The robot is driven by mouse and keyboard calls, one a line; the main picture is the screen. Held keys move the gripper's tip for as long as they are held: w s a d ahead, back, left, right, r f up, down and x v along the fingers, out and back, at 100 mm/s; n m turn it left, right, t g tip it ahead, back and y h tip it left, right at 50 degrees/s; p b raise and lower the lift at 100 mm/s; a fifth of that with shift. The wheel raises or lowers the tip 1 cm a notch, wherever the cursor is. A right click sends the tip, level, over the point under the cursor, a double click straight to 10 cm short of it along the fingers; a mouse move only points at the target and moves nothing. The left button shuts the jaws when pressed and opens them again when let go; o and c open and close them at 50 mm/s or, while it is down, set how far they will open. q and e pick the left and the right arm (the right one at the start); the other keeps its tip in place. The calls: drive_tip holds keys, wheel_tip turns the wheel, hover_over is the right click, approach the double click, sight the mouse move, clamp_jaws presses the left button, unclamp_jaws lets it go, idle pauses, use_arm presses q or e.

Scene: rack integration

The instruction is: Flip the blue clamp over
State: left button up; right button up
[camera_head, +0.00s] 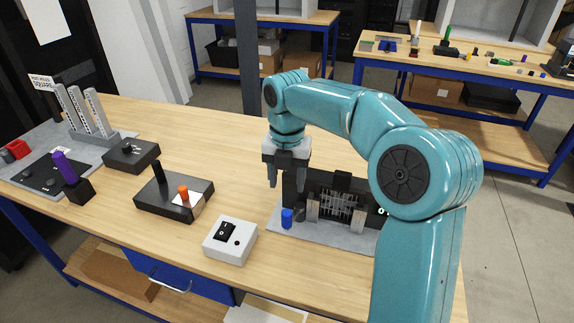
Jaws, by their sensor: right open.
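A small upright blue piece (287,218), which looks like the blue clamp, stands at the left front of a grey base plate (326,238). Behind it on the plate is a black rack fixture (340,197) with silver parts in its middle. My right gripper (286,183) points down above and slightly behind the blue piece. It is open, with nothing seen between its fingers, and it appears apart from the blue piece. My right arm hides the fixture's right end. My left gripper is not in view.
A white switch box (230,241) stands left of the plate. Further left are a black box with an orange knob (183,192), a dark dial box (131,154) and a purple-handled lever (66,168). Bare wooden table (215,130) lies behind them.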

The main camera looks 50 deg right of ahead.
wheel_tip(320, 180, up, 4)
idle(0.8)
